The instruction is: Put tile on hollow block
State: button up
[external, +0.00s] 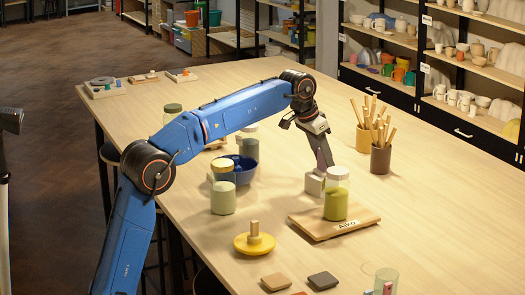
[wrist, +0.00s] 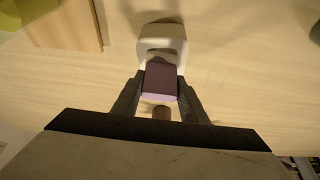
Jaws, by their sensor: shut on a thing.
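My gripper (wrist: 160,95) is shut on a small mauve tile (wrist: 161,82), with one dark finger on each side of it. The pale hollow block (wrist: 160,45) is just beyond the tile in the wrist view, and the tile covers part of its near side. I cannot tell whether the two touch. In the external view the block (external: 314,184) stands on the table under my gripper (external: 322,165), left of the green jar. The tile is hard to make out there.
A wooden board (external: 365,216) marked "Aiko" holds a green jar (external: 336,206) close to the block. A yellow lid (external: 254,243), another jar (external: 223,197) and a blue bowl (external: 245,172) stand to the left. Pots of sticks (external: 381,158) stand behind. The table's far left is mostly free.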

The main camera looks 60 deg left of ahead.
jog(key=o, duration=1.1)
jog(key=shift+f, duration=0.1)
jog(key=v, duration=1.2)
